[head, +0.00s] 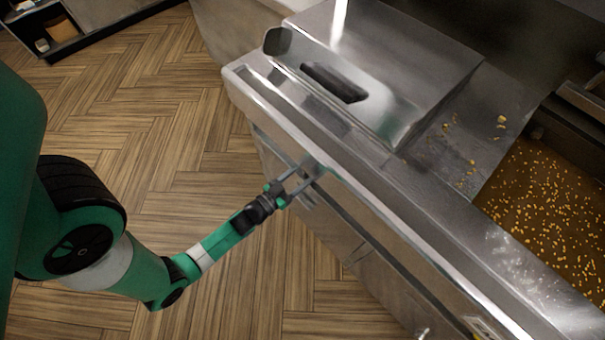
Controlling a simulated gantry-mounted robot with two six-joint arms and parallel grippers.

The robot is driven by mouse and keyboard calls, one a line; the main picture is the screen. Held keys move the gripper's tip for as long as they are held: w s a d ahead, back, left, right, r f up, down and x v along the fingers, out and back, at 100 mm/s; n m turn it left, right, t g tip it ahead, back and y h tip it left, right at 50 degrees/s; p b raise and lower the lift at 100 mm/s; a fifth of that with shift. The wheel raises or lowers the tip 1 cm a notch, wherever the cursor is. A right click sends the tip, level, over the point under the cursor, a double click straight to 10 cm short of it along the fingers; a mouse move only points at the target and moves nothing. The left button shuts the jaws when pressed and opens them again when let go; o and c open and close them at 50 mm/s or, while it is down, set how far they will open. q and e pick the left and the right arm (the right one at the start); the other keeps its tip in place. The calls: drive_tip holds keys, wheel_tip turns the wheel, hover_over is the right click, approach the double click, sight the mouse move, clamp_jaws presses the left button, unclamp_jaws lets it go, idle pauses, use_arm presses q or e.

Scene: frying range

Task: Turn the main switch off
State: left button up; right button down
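My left gripper (307,172) is at the front face of the steel frying range (380,215), just below its top edge. Its two fingers look spread apart, with a gap between them, and their tips are at or very close to the front panel. I see nothing held between them. I cannot make out the main switch; the fingertips and the overhanging edge cover part of the panel there. My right gripper is not in view.
A steel box-like part with a dark slot (335,82) sits on the range top. Fryer oil with floating yellow bits (540,215) is at the right, and crumbs lie on the steel beside it. The wooden floor (165,130) is clear at the left. Dark shelving (62,28) stands at the top left.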

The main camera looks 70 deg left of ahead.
use_arm(q)
clamp_jaws()
drive_tip(key=shift+m, duration=0.3)
idle(0.3)
drive_tip(key=m+b, duration=0.1)
drive_tip(key=m, duration=0.3)
drive_tip(key=shift+d+f+b, duration=0.1)
drive_tip(key=shift+d+b, duration=0.05)
drive_tip(key=shift+b, duration=0.25)
drive_tip(key=m+b, duration=0.2)
drive_tip(key=m, duration=0.2)
drive_tip(key=shift+w+d+f+m, duration=0.1)
drive_tip(key=shift+m, duration=0.3)
drive_tip(key=m+b, duration=0.2)
drive_tip(key=m, duration=0.2)
drive_tip(key=shift+f+m, duration=0.15)
drive_tip(key=shift+m, duration=0.15)
drive_tip(key=shift+m+b, duration=0.7)
drive_tip(key=shift+m, duration=1.3)
